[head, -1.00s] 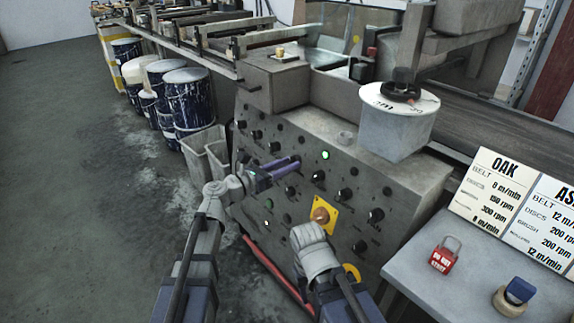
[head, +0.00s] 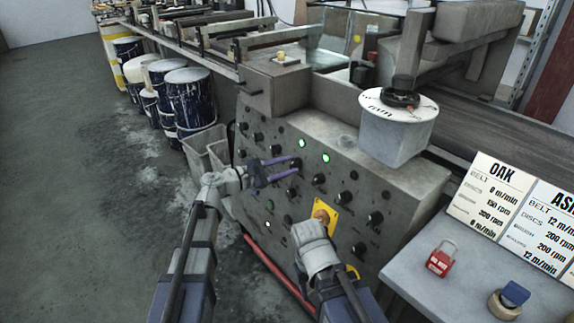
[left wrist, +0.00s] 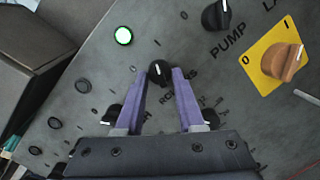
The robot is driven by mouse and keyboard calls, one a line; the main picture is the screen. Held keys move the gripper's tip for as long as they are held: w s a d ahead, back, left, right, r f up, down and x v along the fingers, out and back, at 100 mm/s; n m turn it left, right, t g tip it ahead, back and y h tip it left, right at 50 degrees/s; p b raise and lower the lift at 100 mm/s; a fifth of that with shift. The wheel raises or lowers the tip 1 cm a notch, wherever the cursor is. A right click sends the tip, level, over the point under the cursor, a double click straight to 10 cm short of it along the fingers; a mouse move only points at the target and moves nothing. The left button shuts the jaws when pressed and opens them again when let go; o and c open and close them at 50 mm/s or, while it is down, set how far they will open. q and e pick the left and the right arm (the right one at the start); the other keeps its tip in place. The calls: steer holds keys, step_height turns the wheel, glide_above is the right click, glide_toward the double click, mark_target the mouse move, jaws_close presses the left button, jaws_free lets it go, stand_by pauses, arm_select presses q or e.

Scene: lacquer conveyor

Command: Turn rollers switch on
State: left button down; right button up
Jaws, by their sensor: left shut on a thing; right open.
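The rollers switch is a small black knob (left wrist: 160,72) with a white mark, on the grey control panel (head: 362,170). My left gripper (head: 297,167) is shut on it, with a purple finger on each side. The wrist view shows the knob between the fingertips (left wrist: 162,75), its white mark pointing up to the "I". Its label is partly hidden by the fingers. A green lamp (left wrist: 123,35) beside it is lit and also shows in the head view (head: 302,143). My right gripper (head: 316,240) is low before the panel, fingers mostly hidden.
An orange knob on a yellow plate (head: 331,211) is close to my right gripper. A black PUMP knob (left wrist: 216,15) is up and right of the rollers switch. A side table (head: 420,285) at the right bears a red padlock (head: 441,258) and signs.

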arm_select(q)
steer(key=shift+m, duration=0.5)
steer(key=c, duration=0.5)
jaws_free()
steer(key=v, duration=0.7)
steer(key=shift+s+a+r+p, duration=0.1)
steer(key=shift+s+a+p, duration=0.1)
steer(key=shift+a+p, duration=0.2)
